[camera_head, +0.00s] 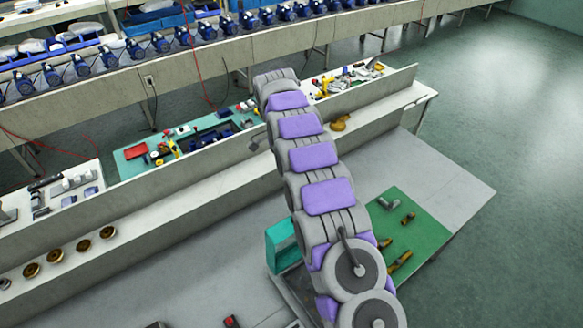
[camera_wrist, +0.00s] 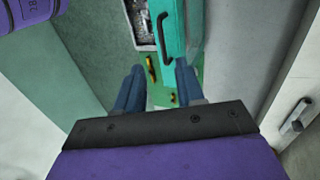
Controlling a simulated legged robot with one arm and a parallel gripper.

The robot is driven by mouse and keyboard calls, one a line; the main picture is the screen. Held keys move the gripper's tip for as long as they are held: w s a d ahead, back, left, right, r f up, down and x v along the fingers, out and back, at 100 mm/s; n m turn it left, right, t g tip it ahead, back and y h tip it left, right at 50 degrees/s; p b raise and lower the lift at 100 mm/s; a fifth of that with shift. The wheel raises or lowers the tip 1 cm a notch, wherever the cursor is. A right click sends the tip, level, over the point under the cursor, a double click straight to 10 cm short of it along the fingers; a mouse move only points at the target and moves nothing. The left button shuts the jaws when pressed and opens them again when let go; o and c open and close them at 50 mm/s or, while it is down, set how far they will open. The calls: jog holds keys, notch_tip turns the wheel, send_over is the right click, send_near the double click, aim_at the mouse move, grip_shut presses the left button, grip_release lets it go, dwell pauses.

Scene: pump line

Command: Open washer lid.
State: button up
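The teal washer (camera_head: 283,236) stands beside my arm in the head view, partly hidden by the arm. In the wrist view its teal lid (camera_wrist: 190,22) is at the top centre, with a long black handle (camera_wrist: 162,38) on it. A narrow speckled grey opening (camera_wrist: 142,20) with a pale rim shows left of the lid; the lid's exact angle is hard to tell. My gripper (camera_wrist: 158,82) has two blue fingers spread apart with nothing between them. The handle's lower end appears just beyond the fingertips, apart from them. The head view does not show the gripper clearly.
A green mat (camera_head: 425,232) with several brass fittings lies right of my arm. A long bench ledge (camera_head: 150,205) crosses behind, with brass parts at its left. In the wrist view, a pale panel with a metal handle (camera_wrist: 295,116) is at the right. Floor is clear far right.

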jog(key=shift+p+v, duration=0.9)
jog(key=shift+p, duration=0.35)
jog(key=shift+s+f, duration=0.1)
